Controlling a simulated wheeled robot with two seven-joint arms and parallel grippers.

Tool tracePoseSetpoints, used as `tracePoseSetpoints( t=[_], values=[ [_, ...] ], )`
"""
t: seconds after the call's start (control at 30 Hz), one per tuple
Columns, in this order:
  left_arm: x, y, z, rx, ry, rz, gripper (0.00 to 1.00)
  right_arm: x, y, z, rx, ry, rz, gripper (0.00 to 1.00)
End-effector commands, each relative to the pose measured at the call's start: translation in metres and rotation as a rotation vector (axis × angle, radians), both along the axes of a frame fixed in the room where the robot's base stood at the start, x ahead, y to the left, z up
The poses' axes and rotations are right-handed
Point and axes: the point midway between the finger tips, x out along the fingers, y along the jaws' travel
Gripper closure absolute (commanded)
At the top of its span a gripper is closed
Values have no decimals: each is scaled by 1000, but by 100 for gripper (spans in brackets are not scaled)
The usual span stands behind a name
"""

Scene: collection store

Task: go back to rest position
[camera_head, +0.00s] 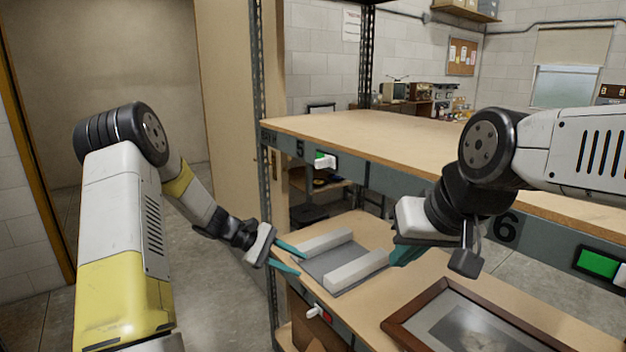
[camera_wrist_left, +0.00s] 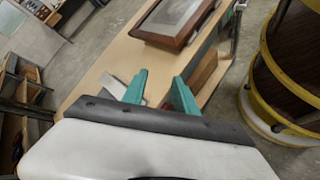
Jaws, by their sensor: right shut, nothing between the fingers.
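My left gripper (camera_head: 297,260) is open, with its two teal fingers apart and nothing between them. It is at the left end of a grey plate with two pale bars (camera_head: 345,262) on the lower shelf board. I cannot tell whether it touches the plate. The fingers also show apart in the left wrist view (camera_wrist_left: 158,88). My right gripper (camera_head: 400,254) is shut and empty near the plate's right end. Its fingers are partly hidden by its own pale body.
A brown-framed picture (camera_head: 474,318) lies on the lower board (camera_head: 375,300) at right; it also shows in the left wrist view (camera_wrist_left: 178,20). The upper shelf board (camera_head: 380,130) is bare, close behind my arms. A metal upright (camera_head: 263,190) stands behind my left gripper. Floor at left is clear.

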Motion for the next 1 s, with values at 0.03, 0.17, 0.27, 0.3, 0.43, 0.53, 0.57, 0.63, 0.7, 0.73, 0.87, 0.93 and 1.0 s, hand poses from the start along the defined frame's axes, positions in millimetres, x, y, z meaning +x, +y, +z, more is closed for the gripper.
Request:
tracePoseSetpoints(
  t=[0.03, 0.17, 0.27, 0.3, 0.43, 0.53, 0.57, 0.63, 0.7, 0.73, 0.87, 0.93, 1.0],
  values=[
    [-12, 0, 23, 58, -53, -45, 65, 0, 0, 0, 0, 0, 0, 100],
    [-44, 6, 66, 198, -168, -145, 65, 0, 0, 0, 0, 0, 0, 100],
    [-71, 11, 95, 305, -260, -216, 65, 0, 0, 0, 0, 0, 0, 100],
    [-82, 14, 107, 346, -298, -241, 65, 0, 0, 0, 0, 0, 0, 100],
    [-119, 25, 139, 479, -421, -319, 65, 0, 0, 0, 0, 0, 0, 100],
    [-147, 35, 160, 579, -518, -368, 65, 0, 0, 0, 0, 0, 0, 100],
    [-156, 38, 166, 608, -548, -383, 65, 0, 0, 0, 0, 0, 0, 100],
    [-176, 46, 178, 676, -618, -413, 65, 0, 0, 0, 0, 0, 0, 100],
    [-195, 54, 188, 741, -687, -439, 65, 0, 0, 0, 0, 0, 0, 100],
    [-203, 58, 192, 769, -717, -451, 65, 0, 0, 0, 0, 0, 0, 100],
    [-233, 72, 204, 874, -836, -485, 65, 0, 0, 0, 0, 0, 0, 100],
    [-245, 79, 208, 919, -888, -496, 65, 0, 0, 0, 0, 0, 0, 100],
    [-254, 84, 210, 953, -927, -504, 65, 0, 0, 0, 0, 0, 0, 100]
  ],
)
